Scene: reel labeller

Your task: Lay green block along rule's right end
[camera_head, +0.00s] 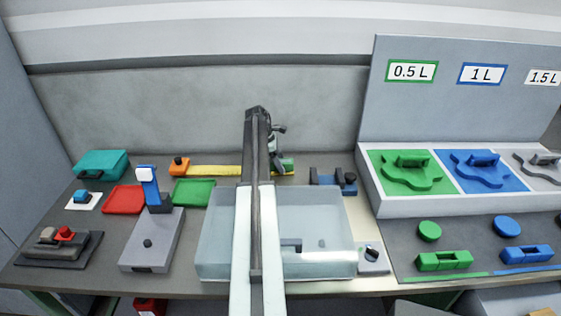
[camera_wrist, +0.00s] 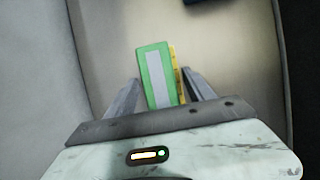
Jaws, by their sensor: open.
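The yellow rule (camera_head: 215,171) lies along the back of the bench, with an orange block (camera_head: 179,166) at its left end. The green block (camera_head: 288,164) is at the rule's right end, partly hidden by my arm. In the wrist view the green block (camera_wrist: 153,72), with a pale stripe along its top, lies lengthwise beside a short strip of the yellow rule (camera_wrist: 176,72). I cannot tell if they touch. My gripper (camera_wrist: 160,78) is open, its fingers on either side of the block with gaps showing. In the head view my gripper (camera_head: 278,160) is at the block.
My arm spans a clear bin (camera_head: 210,262). A dark blue-and-black fixture (camera_head: 325,178) stands right of the green block. Green (camera_head: 193,193) and red (camera_head: 123,200) trays and a grey stand (camera_head: 150,245) are at left. The back wall (camera_head: 180,105) rises close behind the rule.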

